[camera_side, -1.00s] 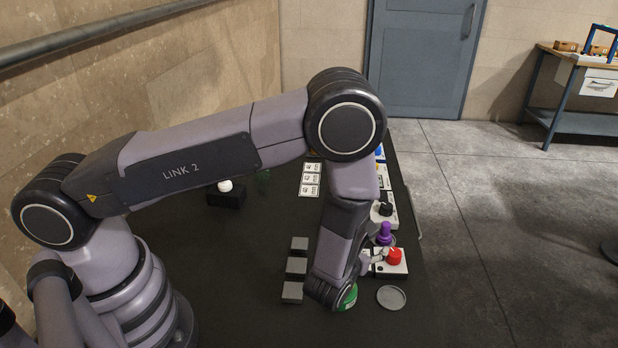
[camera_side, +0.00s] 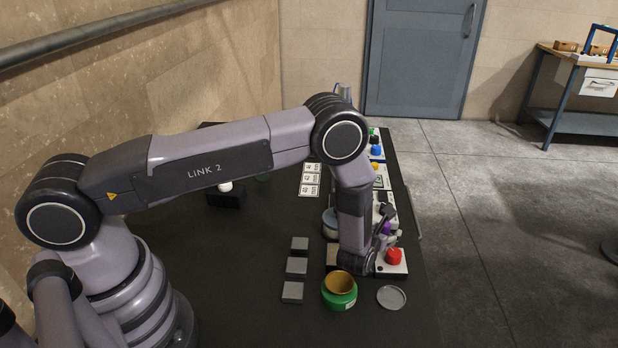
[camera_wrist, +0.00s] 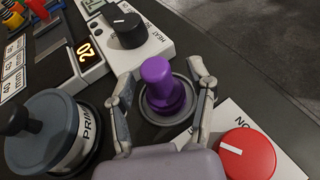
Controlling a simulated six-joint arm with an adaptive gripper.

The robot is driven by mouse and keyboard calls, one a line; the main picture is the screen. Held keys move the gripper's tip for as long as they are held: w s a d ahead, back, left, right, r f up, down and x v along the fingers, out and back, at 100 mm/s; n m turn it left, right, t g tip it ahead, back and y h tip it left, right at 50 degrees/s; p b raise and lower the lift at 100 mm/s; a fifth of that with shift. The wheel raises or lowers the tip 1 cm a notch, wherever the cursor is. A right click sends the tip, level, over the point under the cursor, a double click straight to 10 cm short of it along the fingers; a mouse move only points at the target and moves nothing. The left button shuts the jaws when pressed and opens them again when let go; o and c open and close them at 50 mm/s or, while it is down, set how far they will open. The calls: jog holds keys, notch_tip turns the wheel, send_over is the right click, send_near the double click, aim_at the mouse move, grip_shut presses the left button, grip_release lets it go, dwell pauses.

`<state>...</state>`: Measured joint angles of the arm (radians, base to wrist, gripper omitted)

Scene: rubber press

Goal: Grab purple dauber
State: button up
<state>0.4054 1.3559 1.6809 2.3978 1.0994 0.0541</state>
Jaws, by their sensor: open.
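The purple dauber (camera_wrist: 162,86) stands upright on a round grey dish (camera_wrist: 181,113) in the wrist view. My gripper (camera_wrist: 161,88) is open, with one finger on each side of the dauber and a visible gap on both sides. In the side view the dauber (camera_side: 387,229) is mostly hidden behind my gripper and wrist. Whether the fingers are low enough to be level with its body is hard to tell.
A red knob (camera_wrist: 247,154) on a white panel is close to the right finger. A black knob (camera_wrist: 127,30) on a white box stands behind. A grey primer pot (camera_wrist: 43,131) stands at left. A green tin (camera_side: 339,293) and a grey lid (camera_side: 391,297) lie nearer the front.

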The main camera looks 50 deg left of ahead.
grip_shut()
dwell(0.4)
jog(key=shift+r, duration=0.1)
